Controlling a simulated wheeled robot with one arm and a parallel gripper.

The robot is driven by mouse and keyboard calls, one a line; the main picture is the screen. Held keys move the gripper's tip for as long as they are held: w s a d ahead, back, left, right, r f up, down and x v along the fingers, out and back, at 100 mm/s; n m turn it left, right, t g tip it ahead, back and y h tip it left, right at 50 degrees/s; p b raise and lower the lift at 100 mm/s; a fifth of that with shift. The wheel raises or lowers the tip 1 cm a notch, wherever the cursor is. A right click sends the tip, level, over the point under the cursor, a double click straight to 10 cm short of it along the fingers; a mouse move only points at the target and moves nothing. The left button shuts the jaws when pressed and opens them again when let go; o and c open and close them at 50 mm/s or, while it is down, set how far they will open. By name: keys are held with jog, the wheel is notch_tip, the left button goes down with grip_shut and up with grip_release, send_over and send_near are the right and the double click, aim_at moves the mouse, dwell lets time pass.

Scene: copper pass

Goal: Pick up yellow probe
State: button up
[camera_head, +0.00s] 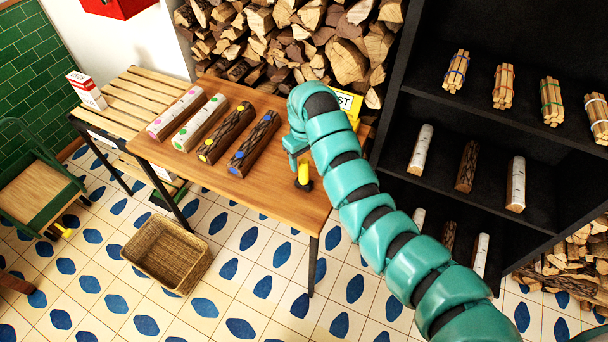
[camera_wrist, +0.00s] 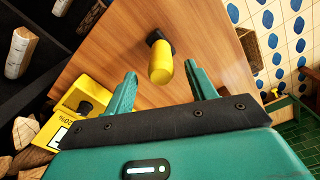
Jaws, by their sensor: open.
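The yellow probe (camera_head: 304,173) stands upright on the right part of the wooden table, with a dark base at its foot. In the wrist view the yellow probe (camera_wrist: 160,64) shows as a yellow cylinder with a black end against the table top. My gripper (camera_wrist: 161,77) is open, with one teal finger on each side of the probe in that view and visible gaps between. I cannot tell how far the fingertips are from it in depth. In the head view my gripper (camera_head: 296,153) hangs just above and behind the probe, partly hidden by my arm.
Several logs with coloured dots (camera_head: 229,131) lie on the table (camera_head: 262,190), left of the probe. A yellow box (camera_head: 346,100) with a white label sits behind my arm. A black shelf (camera_head: 400,105) stands at right. A wicker basket (camera_head: 150,268) is on the floor in front.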

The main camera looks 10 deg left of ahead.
aim_at(304, 168)
jog(key=shift+f+p, duration=1.1)
jog(key=shift+f, duration=1.25)
jog(key=c, duration=1.1)
